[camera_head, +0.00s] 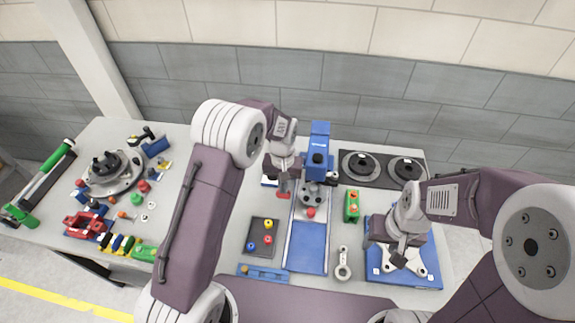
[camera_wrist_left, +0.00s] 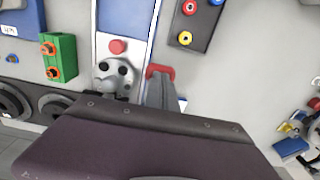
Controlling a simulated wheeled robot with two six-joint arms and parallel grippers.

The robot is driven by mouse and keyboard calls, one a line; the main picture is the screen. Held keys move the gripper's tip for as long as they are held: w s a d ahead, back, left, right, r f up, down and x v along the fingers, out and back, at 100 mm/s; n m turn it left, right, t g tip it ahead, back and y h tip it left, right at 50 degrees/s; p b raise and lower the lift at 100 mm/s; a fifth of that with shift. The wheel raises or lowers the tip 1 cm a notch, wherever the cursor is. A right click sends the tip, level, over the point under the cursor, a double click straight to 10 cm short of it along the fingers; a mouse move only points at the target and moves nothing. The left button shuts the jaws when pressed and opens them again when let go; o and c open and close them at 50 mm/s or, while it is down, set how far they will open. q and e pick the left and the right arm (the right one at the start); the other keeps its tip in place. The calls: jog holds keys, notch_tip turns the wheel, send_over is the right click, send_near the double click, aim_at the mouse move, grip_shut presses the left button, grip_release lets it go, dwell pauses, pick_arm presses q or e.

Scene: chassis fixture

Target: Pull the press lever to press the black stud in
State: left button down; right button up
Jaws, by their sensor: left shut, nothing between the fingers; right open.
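The blue press (camera_head: 319,140) stands upright at the back middle. Below it a grey part with a red knob (camera_head: 311,212) sits on a blue-and-white track; the part also shows in the left wrist view (camera_wrist_left: 118,75) with dark round spots. A red grip (camera_wrist_left: 160,70), probably the press lever's handle, lies beside it. My left gripper (camera_head: 284,188) is shut and empty, its fingertips (camera_wrist_left: 159,82) overlapping the red grip; I cannot tell whether they touch. I cannot single out the black stud. My right gripper (camera_head: 398,256) is open above a white bracket (camera_head: 416,262).
A dark tray (camera_head: 262,252) with coloured pegs lies left of the track. A green block (camera_head: 352,206) and grey link (camera_head: 343,265) lie right of it. A blue fixture (camera_head: 425,275) sits under my right gripper. Tools and loose parts crowd the left table.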

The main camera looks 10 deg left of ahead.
pick_arm(q)
jog(key=shift+s+f, duration=0.1)
jog(key=shift+f, duration=0.05)
jog(key=r+p, duration=0.2)
jog(key=r, duration=0.1)
jog(key=r+p, duration=0.1)
jog(key=p, duration=0.1)
jog(key=shift+w+r, duration=0.3)
jog(key=shift+s+r, duration=0.15)
jog(key=shift+r, duration=0.15)
notch_tip(320, 180, up, 8)
jog(key=w+p, duration=0.1)
jog(key=p, duration=0.6)
jog(key=shift+w+f, duration=0.15)
jog(key=shift+f, duration=0.05)
